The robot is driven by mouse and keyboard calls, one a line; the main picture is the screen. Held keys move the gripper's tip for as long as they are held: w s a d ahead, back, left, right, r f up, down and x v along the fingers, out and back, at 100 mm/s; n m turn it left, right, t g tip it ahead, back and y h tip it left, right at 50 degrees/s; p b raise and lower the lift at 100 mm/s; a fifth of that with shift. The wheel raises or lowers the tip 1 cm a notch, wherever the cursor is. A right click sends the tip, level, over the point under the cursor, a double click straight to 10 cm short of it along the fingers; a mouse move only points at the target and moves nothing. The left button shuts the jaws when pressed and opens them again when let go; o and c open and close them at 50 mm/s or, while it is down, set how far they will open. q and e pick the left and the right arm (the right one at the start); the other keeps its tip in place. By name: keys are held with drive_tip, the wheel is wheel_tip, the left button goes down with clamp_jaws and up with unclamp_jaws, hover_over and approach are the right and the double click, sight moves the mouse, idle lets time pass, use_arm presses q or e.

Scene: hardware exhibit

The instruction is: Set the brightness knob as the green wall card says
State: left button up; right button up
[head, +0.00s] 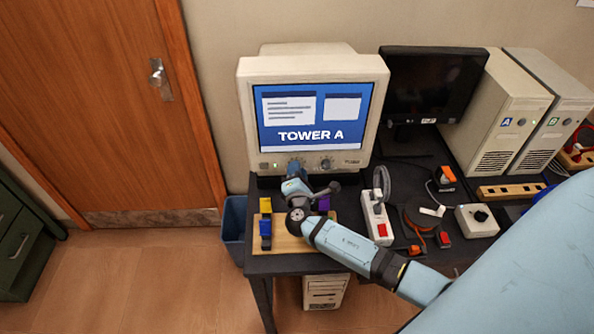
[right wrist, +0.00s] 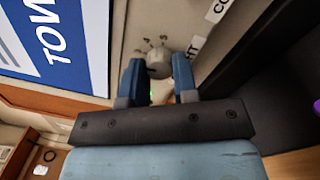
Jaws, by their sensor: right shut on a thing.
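The CRT monitor (head: 247,110) stands on the dark desk, showing "TOWER A" on a blue screen. Two knobs sit on its lower front: the left knob (head: 294,164), partly hidden by my gripper, and the right knob (head: 326,163). My right gripper (head: 294,174) is shut on the left knob. In the right wrist view the grey knob (right wrist: 158,62) sits between the blue fingertips, with small dial marks around it. The label (right wrist: 195,47) beside it is partly covered, so I cannot read it fully. No green wall card is recognisable. My left gripper is not in view.
A wooden board (head: 272,245) with coloured blocks lies below the gripper. A white power strip (head: 377,228) and a black monitor (head: 432,85) are to the right, with two beige towers (head: 497,125) beyond. A blue bin (head: 234,222) stands left of the desk.

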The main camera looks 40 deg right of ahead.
drive_tip(key=n+p, duration=0.2)
drive_tip(key=n, duration=0.5)
drive_tip(key=shift+y+p, duration=0.3)
drive_tip(key=shift+n, duration=0.4)
drive_tip(key=o, duration=0.9)
